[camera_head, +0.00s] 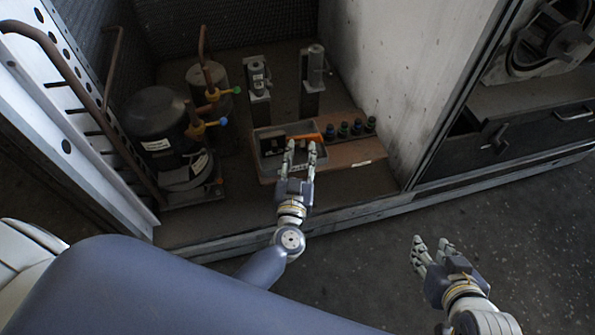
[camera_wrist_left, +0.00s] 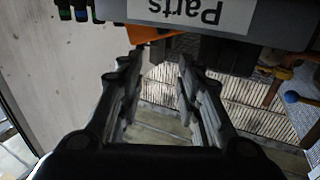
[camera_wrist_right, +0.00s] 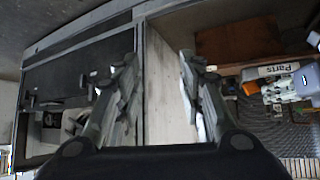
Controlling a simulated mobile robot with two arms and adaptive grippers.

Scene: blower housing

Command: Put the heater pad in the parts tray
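An orange strip, which looks like the heater pad (camera_head: 312,137), lies at the tray's right side. It also shows in the left wrist view (camera_wrist_left: 148,34). Whether it rests fully inside the tray is unclear. My left gripper (camera_head: 301,146) is over the tray's right part, its fingers apart and nothing seen between them. My right gripper (camera_head: 432,246) is open and empty, outside the cabinet.
A dark part (camera_head: 273,144) lies in the tray. Several capped pieces (camera_head: 357,127) stand on a brown block (camera_head: 350,155) to the right. A black compressor (camera_head: 155,120) with copper pipes is at left. Two grey cylinders (camera_head: 314,65) stand behind. The floor at front right is clear.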

